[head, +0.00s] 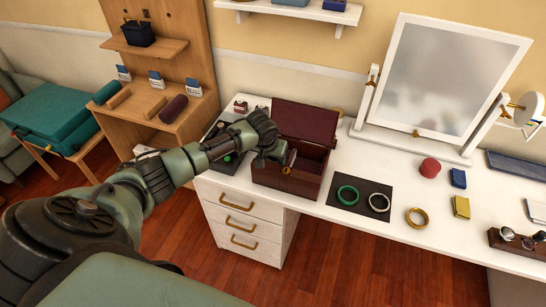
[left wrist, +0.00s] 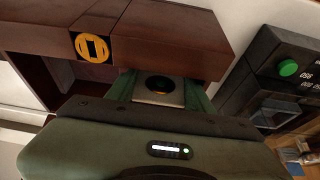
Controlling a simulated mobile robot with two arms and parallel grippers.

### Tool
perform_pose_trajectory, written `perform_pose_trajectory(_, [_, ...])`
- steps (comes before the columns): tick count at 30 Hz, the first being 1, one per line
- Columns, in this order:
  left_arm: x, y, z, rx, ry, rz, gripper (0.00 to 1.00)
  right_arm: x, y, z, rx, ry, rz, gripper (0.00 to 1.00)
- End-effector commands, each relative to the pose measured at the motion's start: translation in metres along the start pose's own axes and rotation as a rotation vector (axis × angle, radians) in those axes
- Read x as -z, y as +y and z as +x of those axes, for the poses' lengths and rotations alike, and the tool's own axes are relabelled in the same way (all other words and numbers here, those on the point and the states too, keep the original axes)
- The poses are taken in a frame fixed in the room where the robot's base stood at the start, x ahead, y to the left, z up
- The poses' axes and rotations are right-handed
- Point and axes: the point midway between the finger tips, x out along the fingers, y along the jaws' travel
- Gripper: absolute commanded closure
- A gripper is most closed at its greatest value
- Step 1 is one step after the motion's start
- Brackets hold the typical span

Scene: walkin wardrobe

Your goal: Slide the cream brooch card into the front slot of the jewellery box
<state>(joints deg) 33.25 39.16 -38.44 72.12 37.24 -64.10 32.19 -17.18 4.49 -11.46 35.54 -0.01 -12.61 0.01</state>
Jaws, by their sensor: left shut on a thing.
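The dark red-brown jewellery box (head: 287,184) stands on the white dresser with its lid (head: 305,121) raised. Its wooden wall (left wrist: 150,35) and round gold clasp (left wrist: 92,47) show in the left wrist view. My left gripper (head: 281,156) is over the left part of the box. In the left wrist view its two green fingers (left wrist: 160,92) are shut on the pale brooch card (left wrist: 146,96), which bears a dark round brooch. The card's far edge is close to the box wall; I cannot tell whether it is inside a slot. My right gripper is not in view.
A mirror (head: 435,80) stands behind.

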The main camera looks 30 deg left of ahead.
Motion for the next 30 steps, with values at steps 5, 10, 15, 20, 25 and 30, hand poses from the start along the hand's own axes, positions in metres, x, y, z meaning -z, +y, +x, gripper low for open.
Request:
perform_pose_trajectory(5, [-0.001, -0.001, -0.002, 0.003, -0.005, -0.001, 0.93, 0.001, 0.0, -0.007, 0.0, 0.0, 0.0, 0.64])
perform_pose_trajectory(10, [-0.002, -0.002, -0.001, 0.004, -0.007, -0.001, 0.93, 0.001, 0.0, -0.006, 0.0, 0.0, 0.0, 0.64])
perform_pose_trajectory(15, [-0.002, -0.002, 0.0, 0.004, -0.008, -0.002, 0.93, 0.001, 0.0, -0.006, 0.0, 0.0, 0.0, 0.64])
perform_pose_trajectory(20, [-0.003, -0.002, 0.002, 0.005, -0.009, -0.002, 0.93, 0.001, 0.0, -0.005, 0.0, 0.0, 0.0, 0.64])
perform_pose_trajectory(25, [-0.005, -0.003, 0.006, 0.006, -0.01, -0.002, 0.93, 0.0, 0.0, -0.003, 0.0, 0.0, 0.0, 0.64])
perform_pose_trajectory(30, [-0.007, -0.003, 0.01, 0.006, -0.01, -0.002, 0.93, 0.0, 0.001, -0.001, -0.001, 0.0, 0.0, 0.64])
